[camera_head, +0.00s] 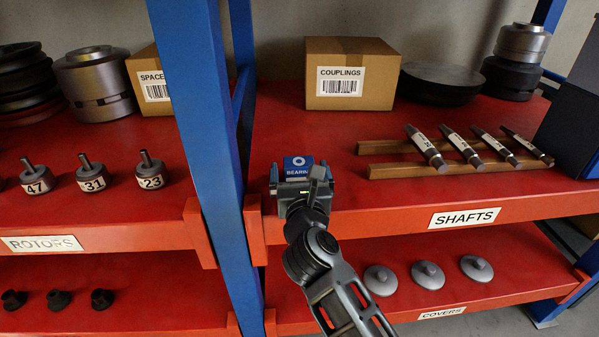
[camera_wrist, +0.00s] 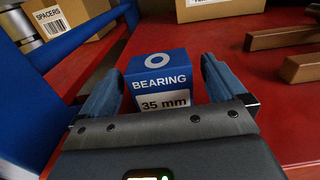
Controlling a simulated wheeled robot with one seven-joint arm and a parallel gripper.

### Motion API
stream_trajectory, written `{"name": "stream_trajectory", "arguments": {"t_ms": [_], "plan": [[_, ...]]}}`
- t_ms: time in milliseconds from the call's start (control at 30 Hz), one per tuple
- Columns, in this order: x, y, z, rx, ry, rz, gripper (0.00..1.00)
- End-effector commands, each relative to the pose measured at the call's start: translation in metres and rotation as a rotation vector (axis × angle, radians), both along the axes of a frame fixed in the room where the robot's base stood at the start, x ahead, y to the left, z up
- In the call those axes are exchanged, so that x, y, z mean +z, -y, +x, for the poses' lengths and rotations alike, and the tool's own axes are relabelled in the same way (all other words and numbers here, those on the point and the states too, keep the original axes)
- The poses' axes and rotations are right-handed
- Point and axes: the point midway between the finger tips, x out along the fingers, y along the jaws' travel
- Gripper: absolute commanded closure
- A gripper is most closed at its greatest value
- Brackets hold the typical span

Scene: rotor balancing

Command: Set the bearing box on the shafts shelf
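The blue bearing box (camera_head: 298,166) stands on the red shafts shelf (camera_head: 330,125), near its front left corner by the blue post. In the wrist view the box (camera_wrist: 160,80) shows a white ring, "BEARING" and "35 mm" on its label. The box's lower part is hidden by my gripper.
Behind stands a couplings carton (camera_head: 350,75). To the right, several labelled shafts (camera_head: 460,148) lie across wooden rails (camera_head: 400,171). A blue post (camera_head: 200,100) rises close at the left. The shelf between box and carton is clear. Covers (camera_head: 428,275) lie below.

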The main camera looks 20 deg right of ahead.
Motion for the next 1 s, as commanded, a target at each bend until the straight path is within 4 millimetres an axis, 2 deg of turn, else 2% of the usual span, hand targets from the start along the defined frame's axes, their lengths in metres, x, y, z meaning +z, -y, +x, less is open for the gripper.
{"name": "stream_trajectory", "arguments": {"t_ms": [300, 367, 800, 1000], "plan": [[0.005, 0.000, -0.001, 0.000, 0.001, 0.001, 0.02], [0.003, -0.003, -0.007, 0.002, 0.000, 0.000, 0.02], [0.002, -0.028, -0.087, 0.001, -0.001, 0.000, 0.02], [0.003, -0.035, -0.109, 0.000, 0.000, 0.000, 0.02]]}}
